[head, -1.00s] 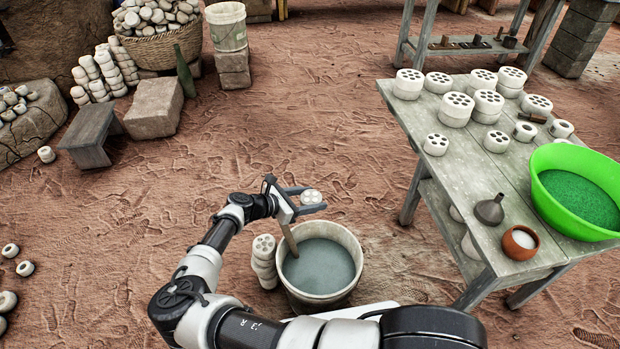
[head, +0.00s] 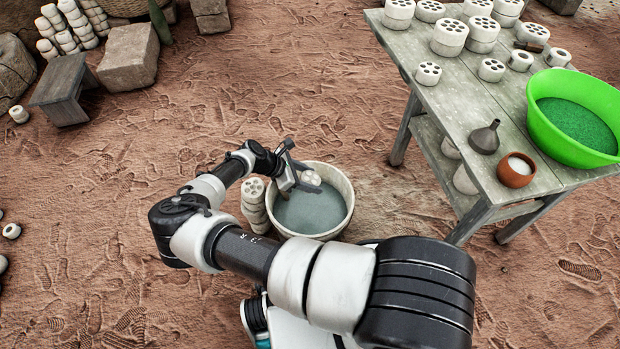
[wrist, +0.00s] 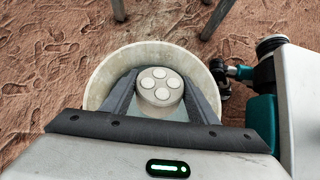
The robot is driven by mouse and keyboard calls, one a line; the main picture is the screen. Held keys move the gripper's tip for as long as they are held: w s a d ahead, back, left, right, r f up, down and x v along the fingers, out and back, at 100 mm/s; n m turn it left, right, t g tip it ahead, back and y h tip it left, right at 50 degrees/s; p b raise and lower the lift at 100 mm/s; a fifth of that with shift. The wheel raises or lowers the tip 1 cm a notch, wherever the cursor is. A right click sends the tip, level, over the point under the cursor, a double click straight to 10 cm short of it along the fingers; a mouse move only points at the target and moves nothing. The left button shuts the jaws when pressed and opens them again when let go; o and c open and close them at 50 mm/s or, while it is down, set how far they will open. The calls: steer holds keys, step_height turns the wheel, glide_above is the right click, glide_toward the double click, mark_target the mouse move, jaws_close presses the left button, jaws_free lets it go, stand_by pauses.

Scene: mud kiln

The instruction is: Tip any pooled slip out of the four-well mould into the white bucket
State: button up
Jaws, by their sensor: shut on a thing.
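My gripper (head: 303,183) is shut on a small pale round mould with four wells (head: 311,178). In the wrist view the mould (wrist: 160,92) sits between the two dark fingers, its well face toward the camera; the wells look pale, and I cannot tell whether slip is pooled in them. The white bucket (head: 345,192) stands on the ground, holding grey-blue liquid (head: 313,213). The mould is over the bucket's opening in the head view. The bucket's rim (wrist: 105,75) also shows behind the fingers in the wrist view.
A stack of round moulds (head: 254,205) stands just left of the bucket. A wooden table (head: 450,110) at right carries several moulds, a dark funnel (head: 484,138), a clay pot (head: 516,172) and a green basin (head: 540,115).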

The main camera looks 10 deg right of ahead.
steer(key=shift+y, duration=1.1)
steer(key=y+p, duration=0.2)
steer(key=shift+r+p, duration=0.35)
steer(key=shift+d+f+g+y+p, duration=0.15)
steer(key=shift+g+y+p, duration=0.15)
steer(key=shift+y+p, duration=0.8)
steer(key=shift+w+y+p, duration=0.1)
steer(key=shift+y+p, duration=0.2)
steer(key=shift+p, duration=0.15)
steer(key=shift+f+y, duration=0.1)
steer(key=shift+y, duration=0.3)
steer(key=shift+f+y, duration=0.1)
steer(key=shift+y, duration=0.7)
steer(key=shift+d+f+y+b, duration=0.1)
steer(key=shift+f+y+b, duration=0.25)
steer(key=shift+y+b, duration=0.3)
steer(key=y+b, duration=0.4)
steer(key=shift+g+y+b, duration=0.25)
steer(key=shift+g+b, duration=0.15)
steer(key=shift+r+y, duration=0.15)
steer(key=shift+y, duration=0.25)
steer(key=shift+a+r+y, duration=0.1)
steer(key=shift+a+y, duration=0.15)
steer(key=shift+y, duration=0.85)
